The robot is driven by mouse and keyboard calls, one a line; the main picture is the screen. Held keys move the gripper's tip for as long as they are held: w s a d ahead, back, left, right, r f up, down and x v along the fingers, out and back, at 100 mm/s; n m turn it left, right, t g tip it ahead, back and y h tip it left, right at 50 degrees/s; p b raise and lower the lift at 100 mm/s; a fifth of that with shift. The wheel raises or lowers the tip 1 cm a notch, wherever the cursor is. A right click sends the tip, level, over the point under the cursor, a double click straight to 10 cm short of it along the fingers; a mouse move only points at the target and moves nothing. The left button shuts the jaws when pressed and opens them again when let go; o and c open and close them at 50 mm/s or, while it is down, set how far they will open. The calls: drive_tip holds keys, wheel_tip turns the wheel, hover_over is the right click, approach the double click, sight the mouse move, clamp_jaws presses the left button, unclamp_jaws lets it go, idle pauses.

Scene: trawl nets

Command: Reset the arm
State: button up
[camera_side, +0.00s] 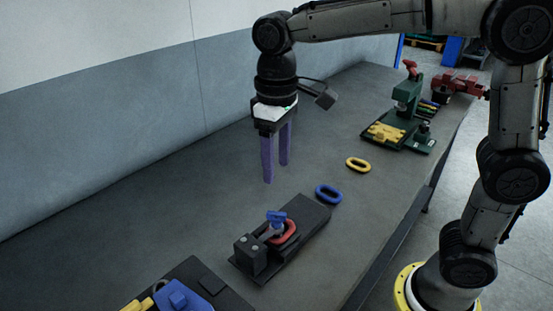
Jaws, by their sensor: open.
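My gripper (276,160) points straight down above the grey workbench, with its two purple fingers apart and nothing between them. It hangs in the air behind a dark fixture block (300,225). A red oval link (284,232) sits on that fixture, beside a blue knob-like part (276,217). A blue oval link (328,194) lies at the far right end of the fixture. A yellow oval link (358,165) lies flat on the bench farther right.
A green press-like device (406,100) with a yellow part stands at the back right, near a red vise (458,86). A dark plate with a blue block (182,298) is at the front left. The workbench (150,205) is clear at left, towards the wall.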

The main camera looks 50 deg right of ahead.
drive_tip(key=shift+d, duration=0.1)
drive_tip(key=s+d+r+m+t, duration=0.25)
drive_tip(key=s+d+r, duration=0.25)
drive_tip(key=s+d, duration=0.25)
drive_tip(key=s+d+f+t, duration=0.2)
drive_tip(key=s+f+t, duration=0.1)
drive_tip(key=s+f, duration=0.4)
drive_tip(key=s, duration=0.3)
drive_tip(key=shift+d+f, duration=0.25)
drive_tip(key=shift+d, duration=0.15)
idle(0.6)
